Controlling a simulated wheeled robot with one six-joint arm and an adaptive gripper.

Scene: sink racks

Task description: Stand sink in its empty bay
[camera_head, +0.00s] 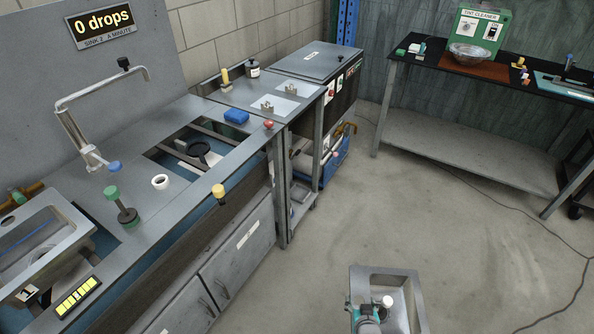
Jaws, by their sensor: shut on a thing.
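A grey metal sink (385,270) hangs above the floor at the bottom of the head camera view, cut off by the lower edge. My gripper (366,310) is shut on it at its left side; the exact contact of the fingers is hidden. The empty bay (196,151) is a dark rectangular opening in the metal counter, with cross rails and a black round drain fitting (198,153) inside. The held sink is well to the right of the bay and apart from the counter.
Another sink (76,222) stands in the left bay beside a bent tap (78,131). A green-knobbed plunger (119,205), a white ring (160,182), a yellow knob (218,191) and a blue sponge (236,116) are around the empty bay. The floor to the right is open; a cable crosses it.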

